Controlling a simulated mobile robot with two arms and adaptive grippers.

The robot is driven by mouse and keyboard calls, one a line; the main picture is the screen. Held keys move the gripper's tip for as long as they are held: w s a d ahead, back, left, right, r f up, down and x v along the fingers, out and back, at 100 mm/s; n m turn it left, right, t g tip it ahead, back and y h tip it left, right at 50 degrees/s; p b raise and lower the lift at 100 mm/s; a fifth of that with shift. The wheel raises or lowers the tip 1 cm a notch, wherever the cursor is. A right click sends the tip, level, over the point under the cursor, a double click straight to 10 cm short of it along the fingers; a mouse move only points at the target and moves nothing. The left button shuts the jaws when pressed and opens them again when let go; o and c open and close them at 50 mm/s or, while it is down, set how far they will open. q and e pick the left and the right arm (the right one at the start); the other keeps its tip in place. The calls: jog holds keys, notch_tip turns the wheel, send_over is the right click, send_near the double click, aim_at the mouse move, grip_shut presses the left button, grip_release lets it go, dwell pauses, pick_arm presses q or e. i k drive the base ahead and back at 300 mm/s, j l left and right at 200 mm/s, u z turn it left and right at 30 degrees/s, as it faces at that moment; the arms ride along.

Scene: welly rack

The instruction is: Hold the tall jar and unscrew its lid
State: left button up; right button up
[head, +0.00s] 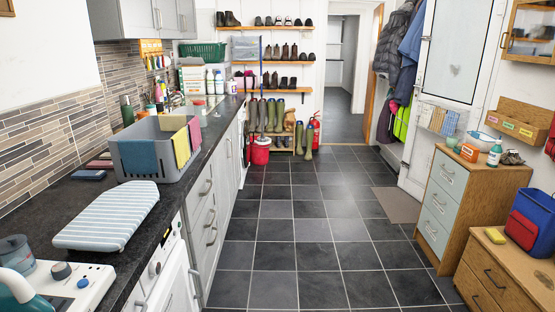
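I cannot make out a tall jar with a screw lid for certain in the head view. A tall dark green container (127,110) stands on the left worktop against the tiled wall, behind a grey basket; it is too small to tell whether it is a jar. Several small bottles stand farther back near the sink, also too small to tell apart. Neither of my grippers shows in this view.
The dark worktop (35,205) on the left holds a grey basket (143,153) with cloths, a striped ironing board (108,215) and a white-and-teal appliance (50,288). Wooden drawers (446,200) stand right. A red bucket (260,152) is far off. The tiled floor (300,230) between is clear.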

aim_at(199, 110)
jog(key=i, duration=2.5)
jog(key=i+u, duration=0.25)
jog(key=i, duration=0.2)
jog(key=i+l+u, duration=0.25)
jog(key=i, duration=0.2)
jog(key=i+l+u, duration=0.25)
jog(key=i, duration=0.2)
jog(key=i+l+u, duration=0.25)
jog(key=i+l, duration=0.05)
jog(key=i, duration=0.1)
